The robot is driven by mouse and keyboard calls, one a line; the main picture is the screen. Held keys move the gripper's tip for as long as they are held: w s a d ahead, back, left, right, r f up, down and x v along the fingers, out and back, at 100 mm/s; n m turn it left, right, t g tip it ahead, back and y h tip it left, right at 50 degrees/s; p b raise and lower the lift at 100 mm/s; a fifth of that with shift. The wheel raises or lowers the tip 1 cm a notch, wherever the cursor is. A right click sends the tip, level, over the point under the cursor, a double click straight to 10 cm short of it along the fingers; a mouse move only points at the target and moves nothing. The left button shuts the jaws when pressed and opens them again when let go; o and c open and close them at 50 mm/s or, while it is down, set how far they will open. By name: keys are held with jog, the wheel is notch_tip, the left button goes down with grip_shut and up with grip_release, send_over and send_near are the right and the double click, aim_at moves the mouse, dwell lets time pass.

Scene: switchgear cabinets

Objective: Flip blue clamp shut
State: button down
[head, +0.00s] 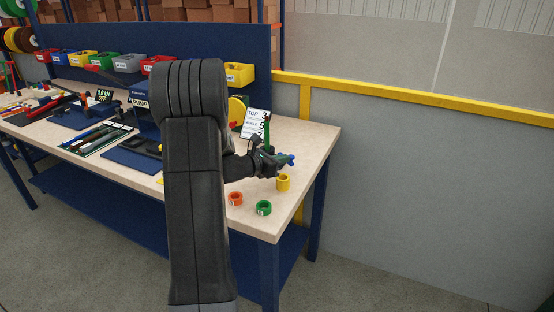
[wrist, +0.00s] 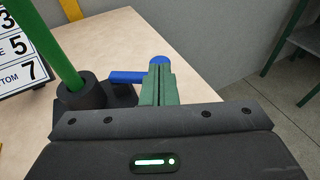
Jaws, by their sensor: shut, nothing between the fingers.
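The blue clamp shows in the wrist view as a blue bar (wrist: 127,77) coming out of a black block, with a rounded blue end (wrist: 160,60) just past my fingertips. In the head view it is a small blue piece (head: 287,160) near the bench's right end. My gripper (wrist: 158,75) has its green fingers shut with nothing between them. They overlap the blue bar in the wrist view and hide part of it. I cannot tell whether they touch it. In the head view my gripper (head: 276,159) is at the clamp, partly hidden by its own wrist.
A green rod (wrist: 50,45) stands in a black holder (wrist: 82,94) left of the fingers. A number card (head: 256,123) stands behind.

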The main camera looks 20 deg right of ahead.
jog(key=shift+f+b, duration=0.1)
jog(key=shift+b, duration=0.2)
jog(key=shift+s+d+f+b, duration=0.15)
jog(key=shift+d+b, duration=0.25)
jog(key=shift+b, duration=0.7)
jog(key=shift+s+d+b, duration=0.15)
jog(key=shift+d+b, duration=0.35)
jog(key=shift+b, duration=0.45)
jog(key=shift+r, duration=0.25)
